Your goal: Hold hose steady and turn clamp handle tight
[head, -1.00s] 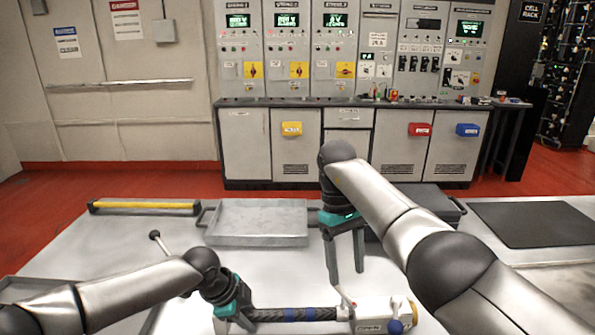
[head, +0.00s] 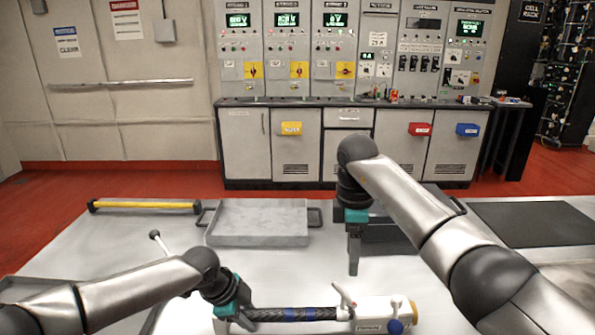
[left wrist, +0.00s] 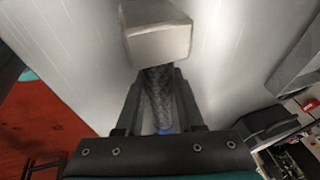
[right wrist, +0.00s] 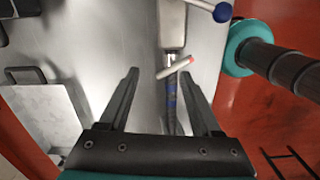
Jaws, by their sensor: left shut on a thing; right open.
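The dark braided hose (head: 290,314) with a blue band lies along the front of the table and runs into a pale fitting block (head: 372,313). My left gripper (head: 238,318) is shut on the hose near its left end; its fingers flank the hose in the left wrist view (left wrist: 158,100). The clamp handle (head: 344,295), a pale lever with a red tip, stands up where hose and block meet. My right gripper (head: 354,268) is open and empty above and behind the handle. In the right wrist view the handle (right wrist: 174,68) lies beyond the fingertips, towards the right finger.
A blue ball knob (head: 396,327) is on the block's right side. Behind are a grey metal tray (head: 258,238), a yellow bar (head: 145,206), a dark case (head: 395,235) and a black mat (head: 530,222). A rod with a ball end (head: 158,240) stands at the left.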

